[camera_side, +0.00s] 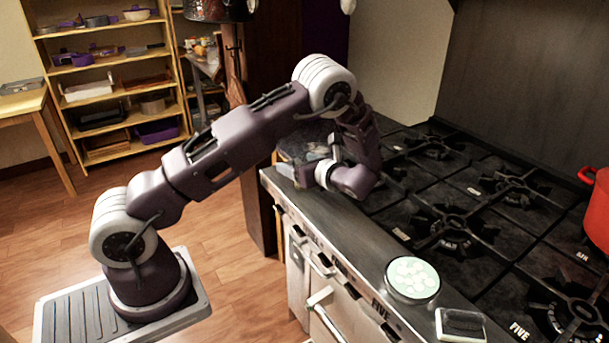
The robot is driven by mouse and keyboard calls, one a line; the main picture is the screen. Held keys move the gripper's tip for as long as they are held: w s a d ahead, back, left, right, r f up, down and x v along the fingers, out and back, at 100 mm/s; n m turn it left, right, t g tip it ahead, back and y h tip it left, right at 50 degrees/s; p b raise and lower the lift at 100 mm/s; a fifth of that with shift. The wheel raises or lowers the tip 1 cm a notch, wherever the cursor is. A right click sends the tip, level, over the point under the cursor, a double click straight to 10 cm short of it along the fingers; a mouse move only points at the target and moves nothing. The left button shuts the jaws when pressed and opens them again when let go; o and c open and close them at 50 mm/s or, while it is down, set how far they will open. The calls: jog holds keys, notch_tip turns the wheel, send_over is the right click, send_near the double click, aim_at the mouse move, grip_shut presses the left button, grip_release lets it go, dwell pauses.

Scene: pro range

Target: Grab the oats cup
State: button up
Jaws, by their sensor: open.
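A round cup (412,279) with a pale green inside and whitish pieces in it stands on the steel front ledge of the stove; it looks like the oats cup. My gripper (288,170) is at the far left end of that ledge, well to the left of and behind the cup. It points left, away from the cup, and is open. Its fingers are small and partly hidden here, and I see nothing held between them.
A small dark and white object (461,325) lies on the ledge just right of the cup. Black burner grates (446,232) cover the stove behind it. A red pot (598,218) stands at the right edge. The ledge (335,229) between gripper and cup is clear.

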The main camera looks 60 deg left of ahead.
jog(key=c, duration=1.5)
jog(key=shift+c, duration=0.2)
jog(key=shift+r, duration=0.15)
